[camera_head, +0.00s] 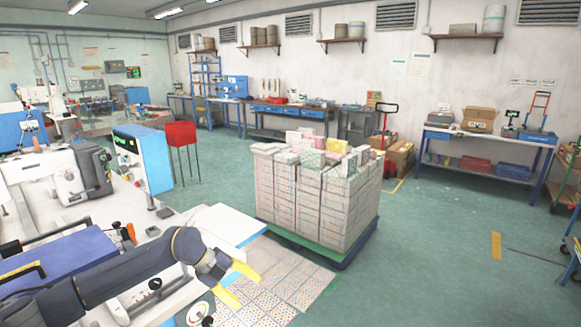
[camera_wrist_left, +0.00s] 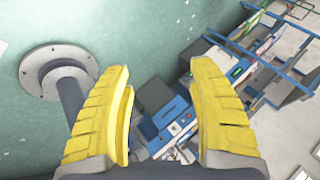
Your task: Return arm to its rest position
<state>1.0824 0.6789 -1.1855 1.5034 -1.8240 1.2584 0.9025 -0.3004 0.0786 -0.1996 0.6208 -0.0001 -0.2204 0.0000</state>
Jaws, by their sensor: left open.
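My left arm (camera_head: 110,268) comes in from the lower left in the head view and reaches over the front of the white sewing machine table. My left gripper (camera_head: 236,287) is at its end, with yellow fingers spread apart and nothing between them. In the left wrist view the two yellow fingers (camera_wrist_left: 165,120) stand wide apart and empty. The gripper is above the floor, near a patterned mat (camera_head: 290,275) and clear of it. My right gripper is not in view.
A pallet (camera_head: 300,246) stacked with boxes (camera_head: 315,195) stands right of the gripper. A white table corner (camera_head: 225,222) lies behind the wrist. A red bin (camera_head: 181,134) on legs and a blue cabinet (camera_head: 150,160) stand farther back. Green floor at right is mostly clear.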

